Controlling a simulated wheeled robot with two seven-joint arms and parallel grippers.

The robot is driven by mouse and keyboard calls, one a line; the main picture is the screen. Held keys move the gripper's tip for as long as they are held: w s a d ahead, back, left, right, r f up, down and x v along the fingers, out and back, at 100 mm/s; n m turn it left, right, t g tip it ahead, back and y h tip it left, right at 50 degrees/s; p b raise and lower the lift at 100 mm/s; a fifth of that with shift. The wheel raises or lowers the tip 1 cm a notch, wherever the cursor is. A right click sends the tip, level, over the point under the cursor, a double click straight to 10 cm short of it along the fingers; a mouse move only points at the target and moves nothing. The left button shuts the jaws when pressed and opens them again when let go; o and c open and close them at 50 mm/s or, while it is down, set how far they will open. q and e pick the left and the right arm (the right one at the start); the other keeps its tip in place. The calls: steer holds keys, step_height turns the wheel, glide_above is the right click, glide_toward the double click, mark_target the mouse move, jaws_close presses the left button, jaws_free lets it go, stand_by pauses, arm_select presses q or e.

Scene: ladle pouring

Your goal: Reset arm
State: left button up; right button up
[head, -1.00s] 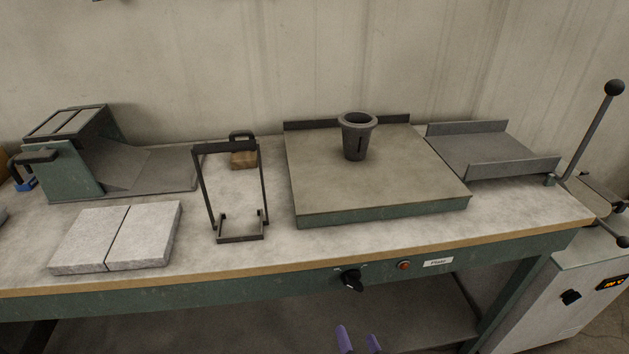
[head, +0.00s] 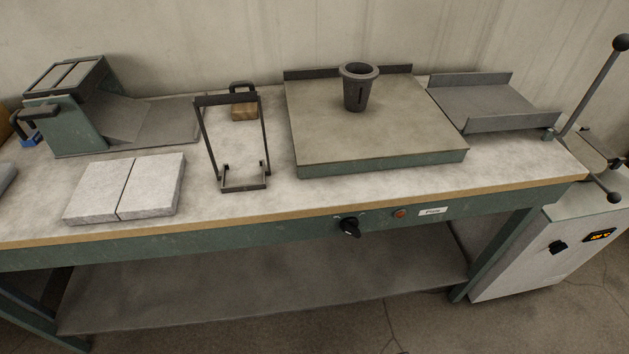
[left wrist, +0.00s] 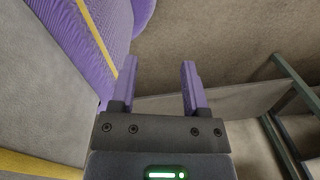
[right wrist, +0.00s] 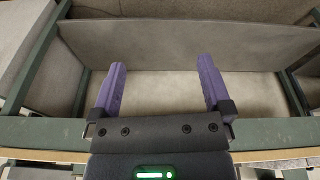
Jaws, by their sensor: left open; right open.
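My left gripper (left wrist: 159,88) is open and empty in the left wrist view. A purple and grey body part of mine is close on its left, and the floor and part of the bench frame lie beyond it. My right gripper (right wrist: 161,88) is open and empty in the right wrist view. It is near the front edge of the workbench, with the lower shelf (right wrist: 170,85) beyond its fingers. Neither gripper shows in the head view.
The workbench (head: 270,205) carries a grey flared cup (head: 355,92) on a raised plate (head: 390,135), a wire-like stand (head: 244,183), two pale slabs (head: 125,188) and a green-sided ramp unit (head: 75,120). A white cabinet with a lever (head: 590,90) stands at the right. The lower shelf is bare.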

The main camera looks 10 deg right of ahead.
arm_select(q)
step_height(320, 180, up, 12)
steer(key=w+d+p, duration=0.2)
steer(key=d+p, duration=0.1)
steer(key=p, duration=0.8)
steer(key=shift+w+t+h, duration=0.3)
steer(key=shift+t, duration=0.1)
arm_select(e)
steer(key=s+d+f, duration=0.1)
steer(key=s+f, duration=0.3)
steer(key=s, duration=0.3)
steer(key=s+d+f+g, duration=0.1)
steer(key=s+d+f, duration=0.1)
steer(key=s+f, duration=0.3)
steer(key=s, duration=0.3)
steer(key=shift+s+f+n+g, duration=0.2)
steer(key=shift+s+n+g, duration=0.05)
steer(key=shift+n+g, duration=0.05)
arm_select(q)
steer(key=shift+f, duration=0.1)
steer(key=shift+s+a, duration=0.1)
steer(key=shift+a, duration=0.2)
arm_select(e)
steer(key=shift+d, duration=0.1)
arm_select(q)
steer(key=shift+a, duration=0.2)
